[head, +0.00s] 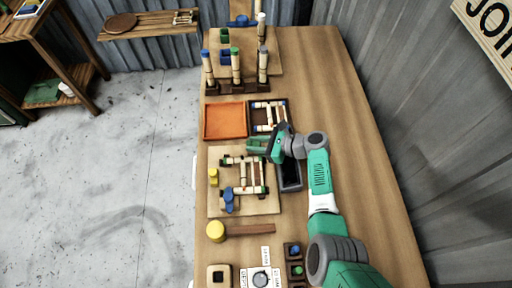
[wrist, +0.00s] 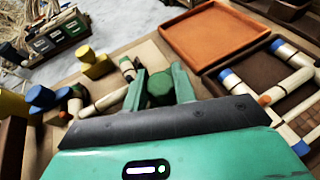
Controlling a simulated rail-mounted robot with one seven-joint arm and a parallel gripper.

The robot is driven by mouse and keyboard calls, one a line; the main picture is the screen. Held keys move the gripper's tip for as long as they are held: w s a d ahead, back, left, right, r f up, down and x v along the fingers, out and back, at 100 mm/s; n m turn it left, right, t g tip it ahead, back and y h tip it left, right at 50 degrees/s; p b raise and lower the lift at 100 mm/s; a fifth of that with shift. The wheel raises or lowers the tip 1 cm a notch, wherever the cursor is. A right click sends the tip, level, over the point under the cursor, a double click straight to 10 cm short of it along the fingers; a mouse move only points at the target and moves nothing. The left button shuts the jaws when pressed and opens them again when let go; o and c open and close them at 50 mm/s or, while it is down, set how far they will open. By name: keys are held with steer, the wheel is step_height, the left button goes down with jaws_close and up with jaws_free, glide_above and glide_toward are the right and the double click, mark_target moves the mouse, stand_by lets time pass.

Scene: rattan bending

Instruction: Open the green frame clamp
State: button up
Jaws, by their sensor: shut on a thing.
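My gripper (head: 256,145) is at the far edge of the pale board (head: 271,206), reaching in from the right. In the wrist view its two green fingers (wrist: 160,88) are shut on a green round knob, which I take to be the green frame clamp (wrist: 159,80). The clamp's lower part is hidden behind the fingers and gripper body. The rattan frame (head: 243,187) lies on the board, just nearer than my gripper. A blue clamp (head: 229,195) stands at the frame's near left corner, and a yellow clamp (head: 213,177) stands at the left.
An orange tray (head: 225,121) and a dark tray with light rattan pieces (head: 268,116) lie beyond the gripper. A dark narrow bin (head: 290,178) is right of the board. Upright rattan posts (head: 236,65) stand farther back. The table's right side is clear.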

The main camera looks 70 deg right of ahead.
steer(key=n+y+b, duration=0.1)
steer(key=b, duration=0.1)
steer(key=f+n+y+b, duration=0.1)
steer(key=y+b, duration=0.1)
steer(key=shift+d+n+g, duration=0.1)
steer(key=shift+n+g, duration=0.2)
steer(key=shift+n, duration=0.1)
steer(key=n+g+y+b, duration=0.2)
steer(key=n+y+b, duration=0.1)
steer(key=b, duration=0.3)
steer(key=n+y+b, duration=0.1)
steer(key=b, duration=0.1)
steer(key=n+g+y+b, duration=0.1)
steer(key=b, duration=0.1)
steer(key=shift+r+g+b, duration=0.2)
steer(key=shift+g+b, duration=0.1)
steer(key=shift+b, duration=0.05)
steer(key=shift+n+y+b, duration=0.3)
steer(key=shift+y, duration=0.1)
steer(key=shift+r+n+g+b, duration=0.2)
steer(key=shift+n+g+b, duration=0.1)
steer(key=shift+g+b, duration=0.1)
steer(key=o, duration=1)
